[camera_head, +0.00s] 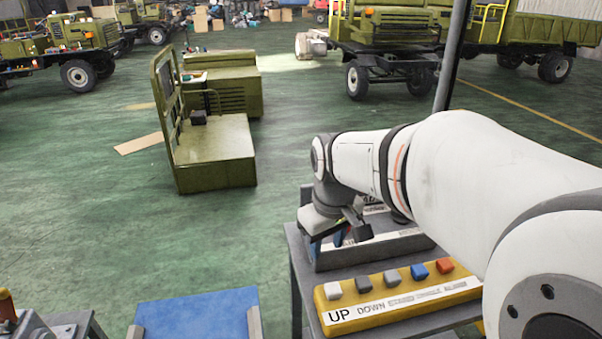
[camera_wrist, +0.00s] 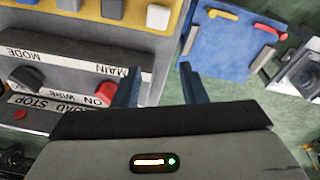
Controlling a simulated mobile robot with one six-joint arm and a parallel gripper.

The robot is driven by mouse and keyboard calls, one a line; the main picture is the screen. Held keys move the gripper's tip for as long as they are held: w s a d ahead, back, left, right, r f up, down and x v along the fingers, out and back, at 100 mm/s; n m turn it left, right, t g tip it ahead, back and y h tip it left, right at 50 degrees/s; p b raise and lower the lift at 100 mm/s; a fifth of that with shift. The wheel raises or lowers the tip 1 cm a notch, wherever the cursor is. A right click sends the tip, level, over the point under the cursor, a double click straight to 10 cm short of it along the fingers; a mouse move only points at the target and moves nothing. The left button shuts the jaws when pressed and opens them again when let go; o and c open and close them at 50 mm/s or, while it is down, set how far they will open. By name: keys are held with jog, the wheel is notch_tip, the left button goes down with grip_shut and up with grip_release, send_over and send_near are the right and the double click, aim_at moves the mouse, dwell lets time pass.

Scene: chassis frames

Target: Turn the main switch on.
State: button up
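A grey control box stands on the table beside my arm; its label strip shows in the head view (camera_head: 395,240). In the wrist view the box appears upside down, with a sloped label face (camera_wrist: 60,52) reading MAIN and MODE. A dark reddish knob (camera_wrist: 108,91) sits by the MAIN and ON lettering, just left of my left fingertip; I take it for the main switch. Its setting cannot be made out. A dark knob (camera_wrist: 25,79) sits by MODE. My gripper (camera_wrist: 159,68) is open, with nothing visible between its fingers. In the head view my gripper (camera_head: 346,237) hangs low over the box and partly hides it.
A yellow button panel (camera_head: 345,325) with UP and DOWN labels lies in front of the box. A red button (camera_wrist: 20,114) sits by LOAD STOP. A blue platform (camera_head: 195,310) stands at left. Green vehicle parts and trucks stand behind on open floor.

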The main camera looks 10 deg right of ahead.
jog(key=w+d+n+p, duration=0.1)
jog(key=w+d, duration=0.1)
jog(key=w, duration=0.3)
jog(key=w+d+n+g+p, duration=0.1)
jog(key=w+d+n, duration=0.1)
jog(key=w+d, duration=0.1)
jog(key=w+d+r+n+p, duration=0.1)
jog(key=w+d+n, duration=0.1)
jog(key=w, duration=0.4)
jog(key=shift+w+d+g+p, duration=0.3)
jog(key=shift+w+d, duration=0.05)
jog(key=shift+d, duration=0.3)
jog(key=shift+w+d+f, duration=0.1)
jog(key=shift+w+f, duration=0.05)
jog(key=shift+f, duration=0.1)
jog(key=shift+f+n, duration=0.3)
jog(key=shift+f, duration=0.1)
jog(key=shift+f+p, duration=0.5)
jog(key=shift+f, duration=2.9)
jog(key=shift+c, duration=0.4)
